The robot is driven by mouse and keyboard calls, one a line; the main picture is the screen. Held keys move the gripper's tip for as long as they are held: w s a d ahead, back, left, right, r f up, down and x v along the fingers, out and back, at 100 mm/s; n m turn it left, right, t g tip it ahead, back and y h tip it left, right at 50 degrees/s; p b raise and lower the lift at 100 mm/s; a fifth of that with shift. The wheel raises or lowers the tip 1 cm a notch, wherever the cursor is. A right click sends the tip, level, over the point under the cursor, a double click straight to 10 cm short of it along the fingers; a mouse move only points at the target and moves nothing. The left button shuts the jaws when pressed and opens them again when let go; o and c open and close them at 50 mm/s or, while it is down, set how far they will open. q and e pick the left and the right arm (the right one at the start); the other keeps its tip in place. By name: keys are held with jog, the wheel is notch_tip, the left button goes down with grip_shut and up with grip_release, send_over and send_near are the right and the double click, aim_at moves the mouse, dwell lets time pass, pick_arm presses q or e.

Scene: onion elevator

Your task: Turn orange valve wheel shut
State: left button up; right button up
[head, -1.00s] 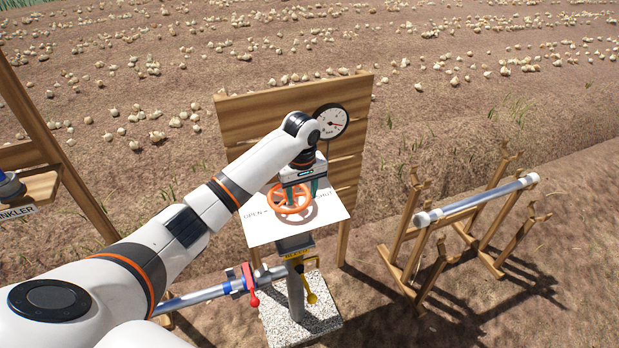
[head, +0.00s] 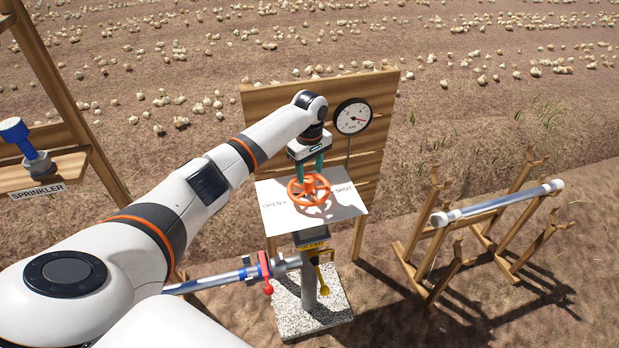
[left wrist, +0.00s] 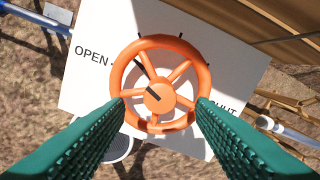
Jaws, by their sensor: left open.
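The orange valve wheel (head: 309,190) sits flat above a white plate (head: 277,218) marked OPEN on the left and SHUT on the right. In the left wrist view the wheel (left wrist: 158,41) fills the middle, and a black pointer on it is directed up-left, toward the OPEN side. My left gripper (head: 309,171) is above the wheel, pointing down, with its green fingers apart. In the left wrist view the open fingers (left wrist: 160,105) stand on either side of the wheel's near part; I cannot tell whether they touch the rim. My right gripper is not in view.
A pressure gauge (head: 353,117) is on the wooden board (head: 272,112) behind. Below are a pipe with a red-handled valve (head: 266,270) and a yellow handle (head: 320,280). A wooden rack (head: 490,215) holds a pipe at right; a sprinkler shelf (head: 60,172) is at left.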

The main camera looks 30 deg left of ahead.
aim_at(310, 180)
pick_arm(q)
jog(key=shift+f, duration=2.1)
jog(key=shift+c, duration=0.5)
jog(key=c, duration=0.9)
